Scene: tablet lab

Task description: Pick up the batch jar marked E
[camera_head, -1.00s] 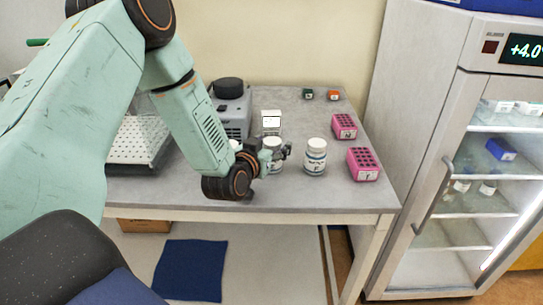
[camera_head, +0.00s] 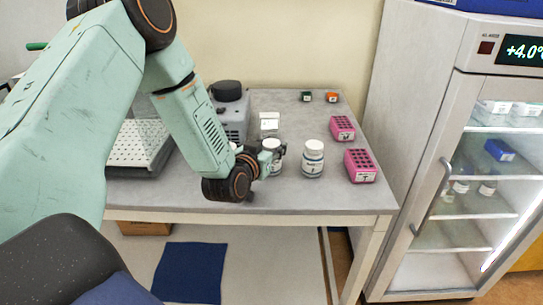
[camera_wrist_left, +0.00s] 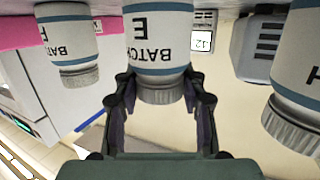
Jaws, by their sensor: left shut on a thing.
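The batch jar marked E (camera_wrist_left: 158,40) is white with a blue band and a grey ribbed cap. It appears upside down in the left wrist view, between the two fingers of my left gripper (camera_wrist_left: 157,105). The fingers are shut on it near the cap. In the head view this jar (camera_head: 271,146) stands at the table's front middle, partly hidden by my left gripper (camera_head: 273,159). I cannot see a gap under it. My right gripper is not in view.
Jar F (camera_head: 313,160) stands just right of the held jar. Another jar (camera_wrist_left: 299,90), partly cut off, is on its other side. Pink racks (camera_head: 360,166) lie farther right. A small white display box (camera_head: 269,122) and a grey device (camera_head: 231,110) stand behind.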

